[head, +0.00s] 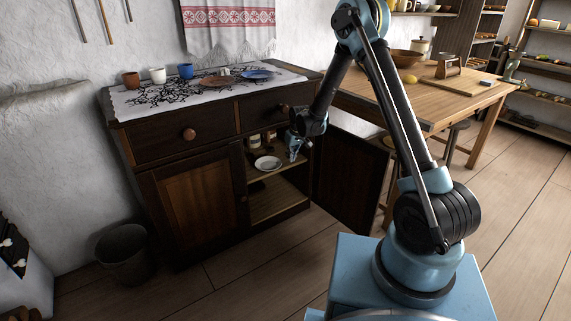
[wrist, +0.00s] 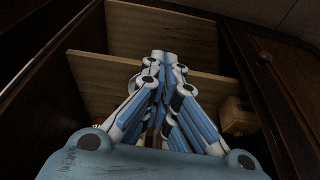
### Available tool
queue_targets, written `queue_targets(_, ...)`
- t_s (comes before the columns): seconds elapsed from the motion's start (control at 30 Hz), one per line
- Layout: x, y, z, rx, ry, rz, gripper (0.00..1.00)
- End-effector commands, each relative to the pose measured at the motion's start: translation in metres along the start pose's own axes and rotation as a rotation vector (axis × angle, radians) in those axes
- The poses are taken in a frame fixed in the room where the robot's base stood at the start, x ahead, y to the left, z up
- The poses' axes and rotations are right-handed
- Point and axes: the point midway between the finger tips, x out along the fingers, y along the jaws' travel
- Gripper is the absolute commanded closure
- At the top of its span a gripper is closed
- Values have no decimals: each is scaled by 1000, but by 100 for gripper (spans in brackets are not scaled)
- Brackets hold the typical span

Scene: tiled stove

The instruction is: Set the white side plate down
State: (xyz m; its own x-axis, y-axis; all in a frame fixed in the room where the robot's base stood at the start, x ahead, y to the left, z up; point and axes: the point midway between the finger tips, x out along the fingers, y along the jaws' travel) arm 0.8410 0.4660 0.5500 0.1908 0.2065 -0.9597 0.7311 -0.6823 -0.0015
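The white side plate (head: 267,163) lies on the middle shelf inside the open right side of the dark wooden cupboard. My gripper (head: 293,155) is in front of the shelf, just right of the plate, and looks apart from it. In the wrist view my gripper (wrist: 165,58) has its fingertips drawn together with nothing visible between them.
The cupboard's open door (head: 350,180) stands to the right of my gripper. Jars (head: 254,142) stand at the back of the shelf. Cups and plates sit on the patterned cloth (head: 185,94) on top. A wooden table (head: 425,103) stands at right.

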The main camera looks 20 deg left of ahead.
Motion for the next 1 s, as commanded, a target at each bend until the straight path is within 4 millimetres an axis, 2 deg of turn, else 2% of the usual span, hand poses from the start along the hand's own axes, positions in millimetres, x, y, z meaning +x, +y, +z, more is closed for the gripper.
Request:
queue_targets(0.03,-19,10,5,17,-2,5,100)
queue_targets(0.1,-42,22,11,39,-5,11,100)
queue_targets(0.27,-96,46,30,90,-11,25,100)
queue_targets(0.5,-169,76,69,164,-20,46,100)
queue_targets(0.77,-240,97,122,246,-29,67,100)
queue_targets(1.0,-296,107,179,321,-37,87,100)
